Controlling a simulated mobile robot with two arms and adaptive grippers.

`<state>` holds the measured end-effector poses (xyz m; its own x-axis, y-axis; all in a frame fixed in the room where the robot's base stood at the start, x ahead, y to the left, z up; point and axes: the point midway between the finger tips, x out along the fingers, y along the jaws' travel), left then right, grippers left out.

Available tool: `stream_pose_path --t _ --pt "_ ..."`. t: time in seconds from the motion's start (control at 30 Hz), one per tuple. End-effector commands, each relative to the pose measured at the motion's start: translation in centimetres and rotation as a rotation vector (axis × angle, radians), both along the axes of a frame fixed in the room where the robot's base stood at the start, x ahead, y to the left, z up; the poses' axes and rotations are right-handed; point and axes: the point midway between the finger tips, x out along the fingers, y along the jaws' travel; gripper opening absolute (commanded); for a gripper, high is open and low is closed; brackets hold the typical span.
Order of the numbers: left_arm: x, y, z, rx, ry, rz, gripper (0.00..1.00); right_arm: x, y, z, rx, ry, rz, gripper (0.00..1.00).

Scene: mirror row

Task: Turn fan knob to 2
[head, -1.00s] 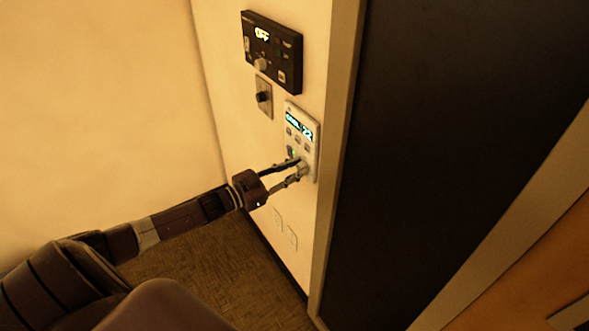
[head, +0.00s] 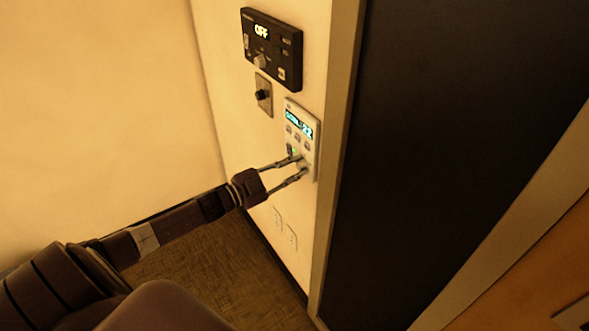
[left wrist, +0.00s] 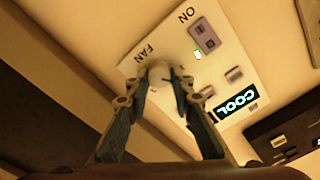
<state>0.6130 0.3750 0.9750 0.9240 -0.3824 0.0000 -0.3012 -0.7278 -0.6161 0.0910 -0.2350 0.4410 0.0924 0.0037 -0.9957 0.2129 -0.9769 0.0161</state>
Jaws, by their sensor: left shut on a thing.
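The fan knob (left wrist: 160,72) is a pale round knob on the white thermostat panel, beside the word FAN, in the left wrist view. My left gripper (head: 300,165) reaches the lower part of the panel. In the left wrist view its fingertips (left wrist: 165,88) are on either side of the knob, shut on it. The knob's setting is too small to read. My right gripper is in neither view.
A black panel (head: 285,70) reading OFF is above, with a small plate and dark knob (head: 263,96) below it. Wall outlets (head: 285,230) are lower down. A dark door (head: 430,120) with a pale frame stands to the right.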

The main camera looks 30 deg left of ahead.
Motion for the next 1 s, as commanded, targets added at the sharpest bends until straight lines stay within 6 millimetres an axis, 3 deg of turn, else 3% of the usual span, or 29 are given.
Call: stream_pose_path --t 0.5,1.0 --pt "-0.1 -0.1 -0.3 0.397 -0.164 0.000 0.00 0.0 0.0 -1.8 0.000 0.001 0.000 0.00" --pt "-0.1 -0.2 -0.2 0.544 -0.225 -0.001 0.00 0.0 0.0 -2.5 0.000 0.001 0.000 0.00"
